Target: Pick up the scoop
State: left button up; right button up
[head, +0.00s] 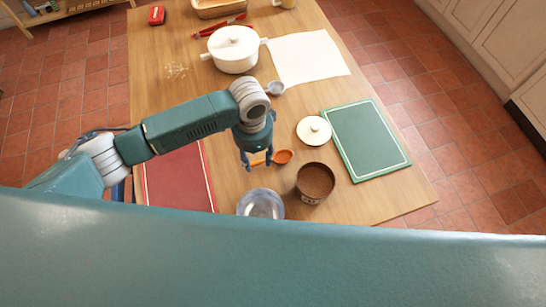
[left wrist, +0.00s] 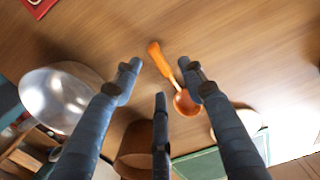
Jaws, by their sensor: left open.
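The scoop (head: 284,157), with an orange handle and a copper-coloured bowl, lies on the wooden table (head: 190,60). In the left wrist view the scoop (left wrist: 155,55) shows its handle near the gap between my fingertips, and its bowl lies partly behind one finger. My left gripper (head: 257,165) is above the scoop, pointing down with its fingers apart and empty. It also fills the left wrist view (left wrist: 163,78). I cannot tell whether any finger touches the scoop. My right gripper is not in view.
A round cream lid (head: 314,130) and a green board (head: 365,140) lie to the right. A white pot (head: 234,48) stands further back; a red mat (head: 178,180) lies left.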

aim_at(257, 164)
pick_arm(q)
notch_tip(257, 164, down, 3)
jog(key=shift+r, duration=0.2)
jog(key=shift+f, duration=0.5)
grip_shut()
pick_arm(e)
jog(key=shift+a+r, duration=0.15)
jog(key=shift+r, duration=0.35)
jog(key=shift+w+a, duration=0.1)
